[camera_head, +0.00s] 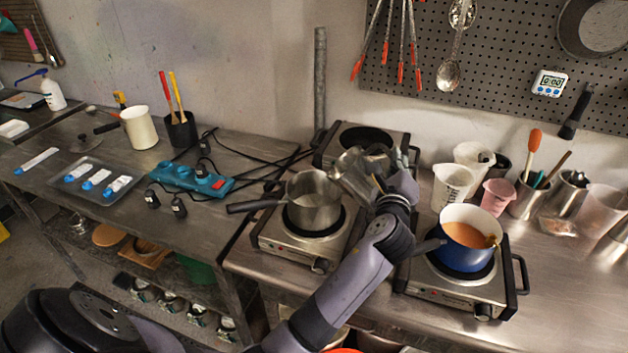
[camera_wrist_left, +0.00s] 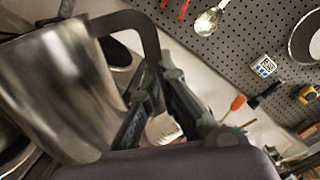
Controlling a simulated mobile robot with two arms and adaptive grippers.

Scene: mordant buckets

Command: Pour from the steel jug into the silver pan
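The steel jug (camera_head: 351,178) hangs in the air beside and slightly above the silver pan, tilted toward it. My left gripper (camera_head: 387,182) is at the jug's right side. In the left wrist view the fingers (camera_wrist_left: 165,100) are closed around the jug's dark handle, and the jug body (camera_wrist_left: 62,95) fills the left side. The silver pan (camera_head: 314,212) stands upright on the front left hot plate, its dark handle pointing left. No stream of liquid is visible. The jug's contents are hidden. My right gripper is not in view.
A blue pot (camera_head: 464,258) with orange liquid stands on the right hot plate (camera_head: 440,287). An empty-looking hot plate (camera_head: 345,150) is behind the jug. White beakers (camera_head: 451,187) and a pink cup (camera_head: 497,197) stand right of the gripper. A teal power strip (camera_head: 190,180) lies left.

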